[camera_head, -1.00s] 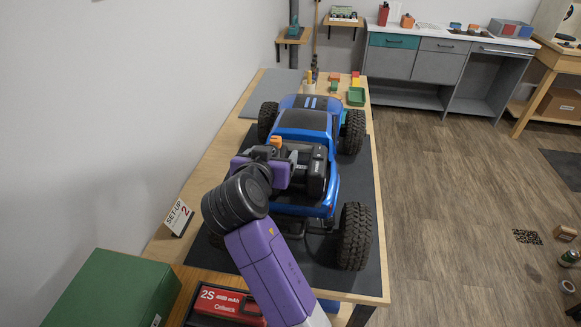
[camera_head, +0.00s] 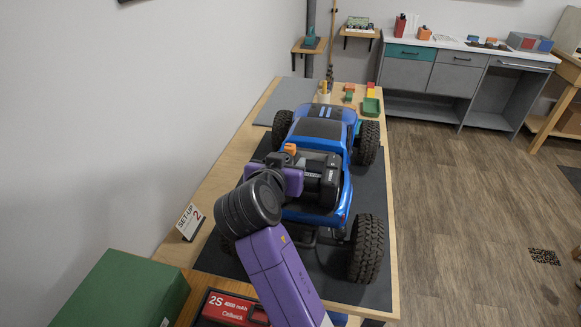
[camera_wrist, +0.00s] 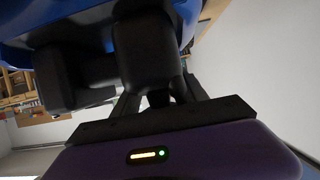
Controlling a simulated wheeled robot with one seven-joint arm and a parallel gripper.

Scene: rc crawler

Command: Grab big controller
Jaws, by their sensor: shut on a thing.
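The big controller (camera_head: 322,182) is a bulky black thing with an orange part on top. It is at the rear bed of a blue crawler truck (camera_head: 318,128) on the workbench. My gripper (camera_head: 296,172) reaches it from the left and is shut on it. In the wrist view a black blocky part of the controller (camera_wrist: 148,48) fills the space between the fingers of my gripper (camera_wrist: 160,98). My purple wrist hides part of the controller's left side. I cannot tell whether the controller touches the truck.
The truck stands on a dark mat (camera_head: 215,258) on the wooden bench. A SET-UP 2 card (camera_head: 190,222), a green box (camera_head: 125,290) and a red battery box (camera_head: 232,308) are at the near left. A green tray (camera_head: 371,107) is at the far end. Open floor lies right.

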